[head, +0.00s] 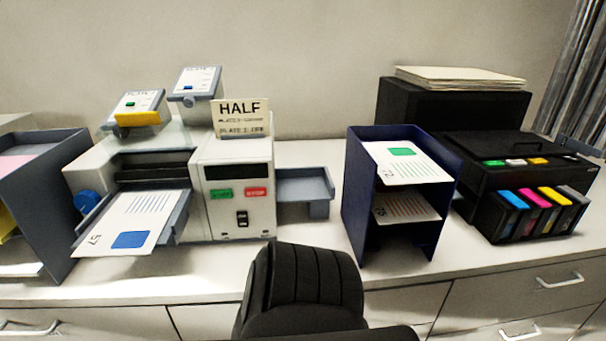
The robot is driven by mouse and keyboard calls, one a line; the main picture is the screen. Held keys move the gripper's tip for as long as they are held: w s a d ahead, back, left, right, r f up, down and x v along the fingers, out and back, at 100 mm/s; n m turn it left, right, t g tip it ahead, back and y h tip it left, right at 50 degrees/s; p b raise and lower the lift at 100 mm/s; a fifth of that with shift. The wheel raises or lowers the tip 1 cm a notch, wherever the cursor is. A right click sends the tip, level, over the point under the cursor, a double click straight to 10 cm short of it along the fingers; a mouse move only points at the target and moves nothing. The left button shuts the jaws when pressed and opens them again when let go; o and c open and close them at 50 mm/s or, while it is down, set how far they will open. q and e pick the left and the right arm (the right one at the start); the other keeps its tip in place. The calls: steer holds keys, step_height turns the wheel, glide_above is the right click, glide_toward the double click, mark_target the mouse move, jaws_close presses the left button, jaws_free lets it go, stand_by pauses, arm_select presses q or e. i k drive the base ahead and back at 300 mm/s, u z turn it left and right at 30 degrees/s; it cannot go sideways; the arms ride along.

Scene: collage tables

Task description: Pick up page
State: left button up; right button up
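A white page (130,222) with blue lines and a blue block, marked 57, lies on the front tray (172,229) of the pale collating machine at left. A second rack page (407,208) lies on the shelf below, partly hidden by the upper one. Neither of my grippers shows in the head view.
The machine (257,155) has green and red buttons, a HALF sign (240,118) and an empty side tray (305,188). A black printer (530,160) with ink cartridges (540,200) stands right. Another rack (45,185) stands far left. A dark ribbed shape rises at the bottom centre.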

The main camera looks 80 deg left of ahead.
mark_target(134, 225)
steer(key=i, duration=1.2)
steer(key=u, duration=3.55)
